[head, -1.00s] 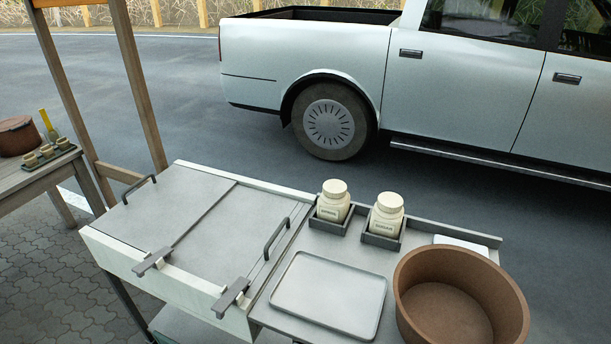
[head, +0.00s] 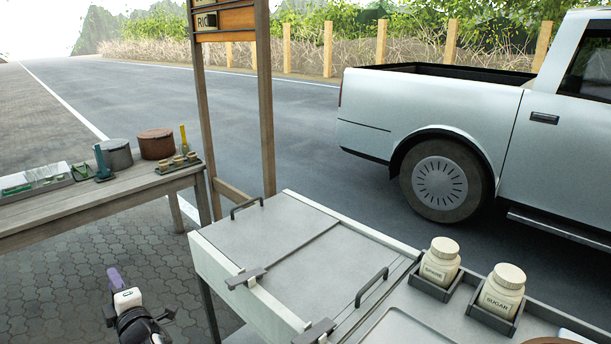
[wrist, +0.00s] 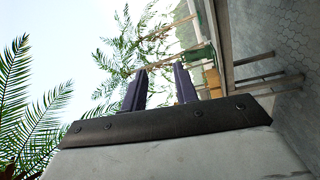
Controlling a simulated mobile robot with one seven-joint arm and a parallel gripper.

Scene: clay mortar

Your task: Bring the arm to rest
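My gripper (wrist: 161,80) shows in the wrist view with its two dark purple fingers apart and only background between them. It is open and holds nothing. In the head view my gripper (head: 114,278) is at the lower left, with one purple finger edge-on above its white and black body. It is over the paving, left of the grey lidded cart (head: 285,235) and in front of the wooden table (head: 95,205). It touches neither, as far as I can see. The rest of my arm is mostly out of frame.
Two cream jars, one labelled SUGAR (head: 502,290), stand in holders on the cart's right part. The table bears a brown pot (head: 156,144), a grey pot (head: 115,155) and small cups. A pickup truck (head: 440,130) stands behind. Paving (head: 60,280) around my gripper looks clear.

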